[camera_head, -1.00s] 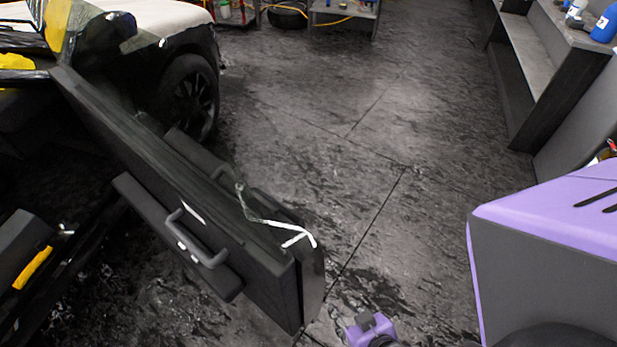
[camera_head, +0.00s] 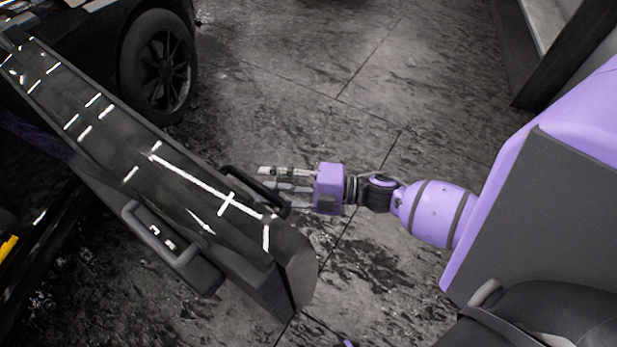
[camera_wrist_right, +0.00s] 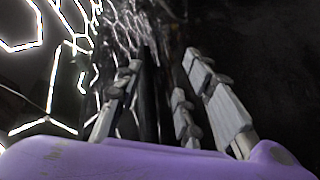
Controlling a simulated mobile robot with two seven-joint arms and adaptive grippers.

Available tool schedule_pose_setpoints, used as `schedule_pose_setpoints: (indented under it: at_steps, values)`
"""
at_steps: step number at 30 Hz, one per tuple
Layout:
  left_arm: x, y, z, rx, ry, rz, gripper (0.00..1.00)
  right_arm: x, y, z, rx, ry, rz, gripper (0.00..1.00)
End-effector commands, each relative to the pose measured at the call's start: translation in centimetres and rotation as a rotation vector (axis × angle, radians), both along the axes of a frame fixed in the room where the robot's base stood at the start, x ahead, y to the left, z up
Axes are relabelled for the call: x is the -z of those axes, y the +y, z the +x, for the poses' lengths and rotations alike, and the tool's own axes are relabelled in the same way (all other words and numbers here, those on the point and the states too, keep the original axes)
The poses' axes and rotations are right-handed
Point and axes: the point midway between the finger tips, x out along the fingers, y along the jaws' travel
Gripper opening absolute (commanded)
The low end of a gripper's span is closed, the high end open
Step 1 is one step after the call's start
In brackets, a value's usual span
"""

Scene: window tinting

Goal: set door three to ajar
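A black car door (camera_head: 172,185) stands swung out from the dark car in the head view, running from upper left to lower right. Which number it bears cannot be read. It has a dark pull handle (camera_head: 158,240) on its near side and another dark handle (camera_head: 232,178) on its far side. My right gripper (camera_head: 268,180) reaches in from the right at the far-side handle. In the right wrist view its grey fingers (camera_wrist_right: 160,95) are spread, with a dark bar between them, likely that handle; contact cannot be told. My left gripper is not in view.
A car wheel (camera_head: 158,62) stands behind the door at upper left. The dark floor (camera_head: 400,80) is clear beyond my right arm. A dark bench side (camera_head: 545,55) stands at upper right. A yellow item (camera_head: 8,247) shows at the left edge.

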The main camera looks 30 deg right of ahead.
Motion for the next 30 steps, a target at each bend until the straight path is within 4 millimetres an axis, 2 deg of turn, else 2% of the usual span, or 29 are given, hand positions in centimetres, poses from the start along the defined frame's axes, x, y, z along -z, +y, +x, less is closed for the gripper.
schedule_pose_setpoints:
  at_steps: [3, 6, 12, 15, 17, 24, 30]
  values:
    - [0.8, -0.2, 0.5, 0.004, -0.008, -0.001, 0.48, -1.3, -0.1, 0.6, -0.267, -0.184, -0.125, 0.36]
    - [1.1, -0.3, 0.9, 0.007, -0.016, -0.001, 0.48, -2.2, -1.0, 0.6, -0.440, -0.288, -0.204, 0.36]
    - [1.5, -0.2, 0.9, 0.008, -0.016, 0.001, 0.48, -3.3, -3.3, 0.3, -0.656, -0.393, -0.305, 0.36]
    - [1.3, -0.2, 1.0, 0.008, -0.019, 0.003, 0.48, -3.6, -3.4, 0.2, -0.696, -0.410, -0.321, 0.36]
    - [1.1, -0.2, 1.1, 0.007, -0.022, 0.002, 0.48, -3.6, -3.0, 0.2, -0.704, -0.413, -0.323, 0.36]
    - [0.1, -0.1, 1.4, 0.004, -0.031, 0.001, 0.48, -3.1, 0.8, 0.2, -0.701, -0.415, -0.320, 0.36]
    - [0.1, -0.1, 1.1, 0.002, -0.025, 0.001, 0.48, -2.6, 3.2, 0.2, -0.700, -0.414, -0.321, 0.36]
